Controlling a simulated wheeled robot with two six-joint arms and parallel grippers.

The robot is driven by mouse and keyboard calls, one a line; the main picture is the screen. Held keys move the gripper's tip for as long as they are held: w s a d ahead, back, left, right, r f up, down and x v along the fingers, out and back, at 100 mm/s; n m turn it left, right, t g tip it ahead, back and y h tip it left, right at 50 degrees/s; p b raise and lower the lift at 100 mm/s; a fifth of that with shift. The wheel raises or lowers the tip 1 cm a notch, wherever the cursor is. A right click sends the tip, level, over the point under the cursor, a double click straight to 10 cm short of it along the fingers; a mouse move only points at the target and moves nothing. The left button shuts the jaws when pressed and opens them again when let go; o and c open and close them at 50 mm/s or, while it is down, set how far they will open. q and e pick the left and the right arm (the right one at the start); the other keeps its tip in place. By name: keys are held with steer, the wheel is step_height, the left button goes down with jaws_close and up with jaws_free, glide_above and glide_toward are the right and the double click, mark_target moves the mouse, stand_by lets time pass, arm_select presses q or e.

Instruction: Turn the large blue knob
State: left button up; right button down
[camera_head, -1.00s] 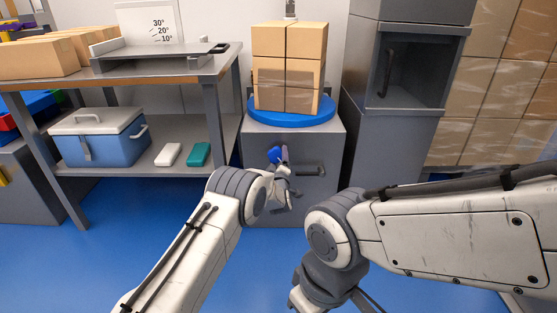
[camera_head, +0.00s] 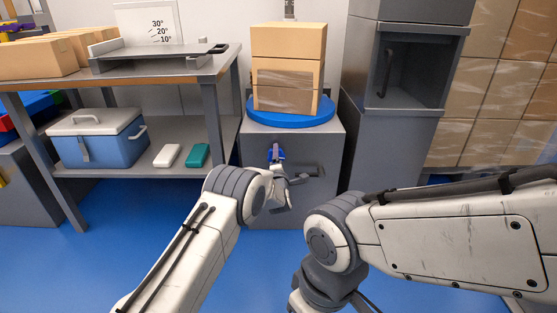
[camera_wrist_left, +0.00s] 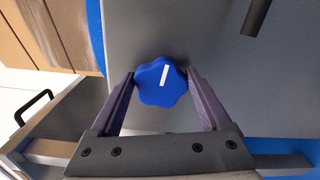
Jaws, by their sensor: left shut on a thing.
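The large blue knob (camera_head: 270,156) is on the front of the grey cabinet below the turntable. In the left wrist view the lobed knob (camera_wrist_left: 153,90) has a white mark, tilted slightly right of upright. My left gripper (camera_head: 277,155) has a finger on each side of the knob and is shut on it; the fingers also show in the left wrist view (camera_wrist_left: 161,77). In the head view the gripper hides part of the knob. My right arm is in front at the right, but its gripper is out of view.
Stacked boxes (camera_head: 288,68) stand on a blue turntable (camera_head: 290,119) on the cabinet (camera_head: 325,150). A dark bar handle (camera_head: 312,171) is right of the knob. A shelf bench (camera_head: 215,69) with a blue cooler (camera_head: 108,148) is at the left. Blue floor is clear in front.

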arm_select(q)
steer(key=shift+n, duration=0.4)
steer(key=o, duration=1.2)
steer(key=s+p, duration=0.5)
steer(key=s, duration=0.5)
steer(key=shift+s, duration=0.25)
